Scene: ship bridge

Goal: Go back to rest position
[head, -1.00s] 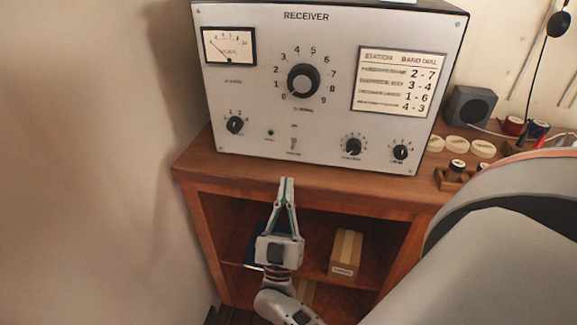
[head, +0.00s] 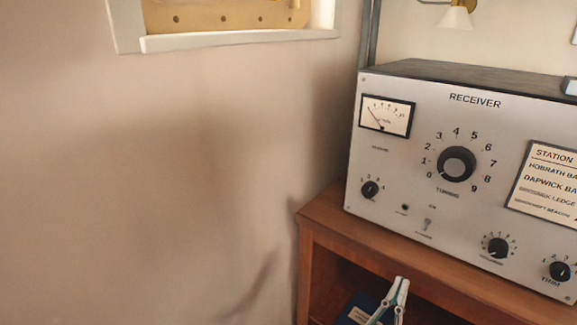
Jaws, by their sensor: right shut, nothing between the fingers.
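My right gripper (head: 395,299) shows at the bottom edge of the head view, in front of the wooden cabinet's open shelf. Only its fingers show; they are shut with nothing between them. It is below the front edge of the cabinet top and apart from the receiver (head: 415,210). The grey receiver stands on the cabinet (head: 335,222), with a meter, a large tuning dial (head: 456,164), small knobs and a station card (head: 545,185). My left gripper is not in view.
A plain beige wall (head: 160,180) fills the left side. A framed window or board (head: 230,40) is at the top left. A wall lamp (head: 456,18) hangs above the receiver. A dark blue item (head: 358,308) lies inside the cabinet, partly cut off.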

